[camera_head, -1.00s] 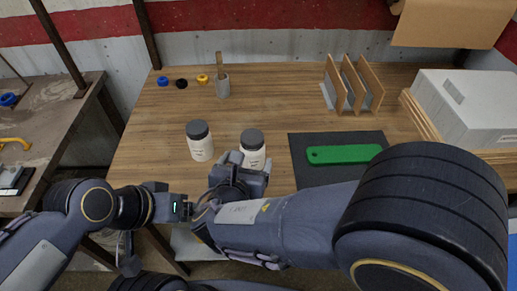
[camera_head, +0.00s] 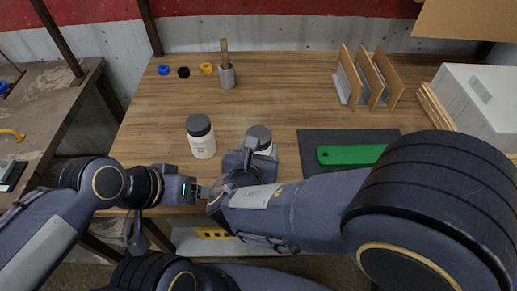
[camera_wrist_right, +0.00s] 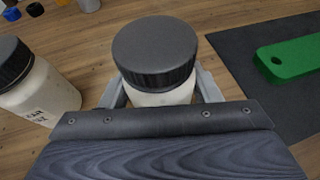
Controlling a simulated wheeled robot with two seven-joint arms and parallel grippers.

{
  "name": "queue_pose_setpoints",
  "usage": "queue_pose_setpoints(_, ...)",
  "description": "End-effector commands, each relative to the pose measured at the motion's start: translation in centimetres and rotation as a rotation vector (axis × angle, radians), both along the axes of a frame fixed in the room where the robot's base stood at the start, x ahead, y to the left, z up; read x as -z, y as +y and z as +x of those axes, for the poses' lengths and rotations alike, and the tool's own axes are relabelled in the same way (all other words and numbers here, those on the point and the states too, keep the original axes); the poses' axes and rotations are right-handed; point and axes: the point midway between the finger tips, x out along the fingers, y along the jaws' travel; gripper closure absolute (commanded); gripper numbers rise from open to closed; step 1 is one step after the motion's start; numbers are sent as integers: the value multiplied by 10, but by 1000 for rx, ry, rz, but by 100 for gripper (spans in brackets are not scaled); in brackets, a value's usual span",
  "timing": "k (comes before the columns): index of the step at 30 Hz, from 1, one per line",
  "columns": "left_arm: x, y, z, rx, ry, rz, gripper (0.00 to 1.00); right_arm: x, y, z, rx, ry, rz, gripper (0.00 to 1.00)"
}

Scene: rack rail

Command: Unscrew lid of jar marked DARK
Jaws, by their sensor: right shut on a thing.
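Two white jars with dark ribbed lids stand upright on the wooden table. The left jar (camera_head: 202,143) is free; it also shows in the right wrist view (camera_wrist_right: 42,92), with small lettering that I cannot read surely. The right jar (camera_head: 264,147) is partly hidden behind my right gripper (camera_head: 253,152). In the right wrist view the right gripper (camera_wrist_right: 163,95) is shut on this right jar (camera_wrist_right: 163,97), its fingers on both sides of the white body below the lid (camera_wrist_right: 155,50). Its label is hidden. My left gripper (camera_head: 196,190) is near the table's front edge, away from both jars; its jaws are unclear.
A green bar with a hole (camera_head: 350,155) lies on a dark mat (camera_head: 310,138) at right. Small blue, black and yellow rings (camera_head: 184,72) and a grey cup with a wooden stick (camera_head: 227,76) stand behind. An upright rack (camera_head: 368,78) stands at back right.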

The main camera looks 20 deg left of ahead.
Motion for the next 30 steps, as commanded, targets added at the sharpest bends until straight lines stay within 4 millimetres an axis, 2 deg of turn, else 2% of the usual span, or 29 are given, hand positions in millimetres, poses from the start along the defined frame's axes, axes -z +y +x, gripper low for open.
queue_pose_setpoints(1, 0, 0, 0, 0, 0, 0, 28, 0, 0, 0, 0, 0, 0, 56)
queue_pose_setpoints(6, 0, 0, 0, 0, 0, 0, 28, -1, 0, 0, 0, -3, 1, 75)
queue_pose_setpoints(17, -2, 0, 0, 0, 0, 0, 28, -9, 1, 0, 1, -3, 4, 75)
queue_pose_setpoints(23, -8, 0, 0, 0, 0, 0, 28, -38, 0, -1, 1, -4, 7, 75)
queue_pose_setpoints(30, -16, 0, 0, 0, 0, 0, 28, -91, -11, -45, -4, -5, 9, 75)
